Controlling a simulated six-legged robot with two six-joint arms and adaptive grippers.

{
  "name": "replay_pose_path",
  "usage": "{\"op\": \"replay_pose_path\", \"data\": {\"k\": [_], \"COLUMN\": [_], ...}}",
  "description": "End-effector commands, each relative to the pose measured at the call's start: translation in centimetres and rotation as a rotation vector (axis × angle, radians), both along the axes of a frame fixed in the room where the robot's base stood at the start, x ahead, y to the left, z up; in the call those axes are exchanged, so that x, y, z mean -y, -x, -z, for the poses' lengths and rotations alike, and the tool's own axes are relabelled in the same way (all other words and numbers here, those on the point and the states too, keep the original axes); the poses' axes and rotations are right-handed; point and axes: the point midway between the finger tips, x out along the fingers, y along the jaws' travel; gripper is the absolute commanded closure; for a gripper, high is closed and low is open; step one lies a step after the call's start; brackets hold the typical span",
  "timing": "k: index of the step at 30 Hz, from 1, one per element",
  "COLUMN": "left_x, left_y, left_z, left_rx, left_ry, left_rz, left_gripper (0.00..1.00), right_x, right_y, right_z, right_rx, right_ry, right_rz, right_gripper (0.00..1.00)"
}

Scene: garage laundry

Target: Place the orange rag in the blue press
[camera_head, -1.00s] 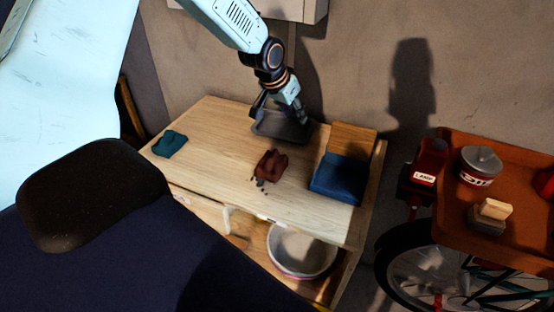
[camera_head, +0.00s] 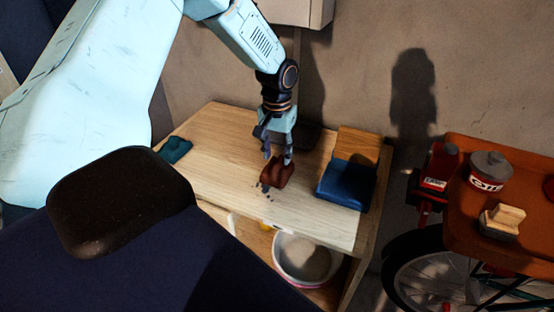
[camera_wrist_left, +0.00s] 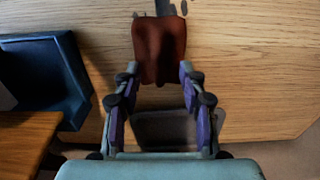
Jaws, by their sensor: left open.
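The orange rag (camera_head: 277,174) looks dark reddish-brown and lies crumpled on the wooden bench, left of the blue press. It also shows in the left wrist view (camera_wrist_left: 159,48). The blue press (camera_head: 343,187) has a wooden board at its back and shows at the left in the wrist view (camera_wrist_left: 48,88). My left gripper (camera_head: 277,158) is open and points down at the rag. In the wrist view its fingertips (camera_wrist_left: 158,74) are on either side of the rag's near end; I cannot tell if they touch it. My right gripper is not in view.
A teal cloth (camera_head: 175,149) lies at the bench's left. A dark tray (camera_head: 310,136) sits behind my gripper. Dark specks lie by the rag. A bucket (camera_head: 303,258) stands below. An orange cart (camera_head: 462,207) at right carries a tin (camera_head: 488,175) and brush (camera_head: 503,219).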

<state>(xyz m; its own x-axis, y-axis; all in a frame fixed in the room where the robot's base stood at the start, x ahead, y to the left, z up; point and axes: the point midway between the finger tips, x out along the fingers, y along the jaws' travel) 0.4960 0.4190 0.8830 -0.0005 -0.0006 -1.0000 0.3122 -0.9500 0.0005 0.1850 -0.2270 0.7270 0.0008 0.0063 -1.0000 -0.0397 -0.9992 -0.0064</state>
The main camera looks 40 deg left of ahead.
Motion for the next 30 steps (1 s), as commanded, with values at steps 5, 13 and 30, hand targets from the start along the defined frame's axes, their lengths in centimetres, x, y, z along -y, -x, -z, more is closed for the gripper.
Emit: {"op": "replay_pose_path", "data": {"k": [5, 13, 30], "left_x": [0.0, -0.1, -0.1], "left_y": [0.0, 0.0, 0.0], "left_z": [2.1, 2.2, 2.2], "left_rx": [0.000, 0.001, 0.001], "left_ry": [-0.001, 0.000, 0.000], "left_rz": [0.003, 0.003, 0.003], "left_gripper": [0.58, 0.58, 1.00], "right_x": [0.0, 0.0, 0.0], "right_y": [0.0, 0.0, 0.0], "right_z": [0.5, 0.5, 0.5], "right_rx": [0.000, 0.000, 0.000], "right_ry": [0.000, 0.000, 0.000], "right_rz": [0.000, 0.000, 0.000], "right_gripper": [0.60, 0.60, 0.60]}}
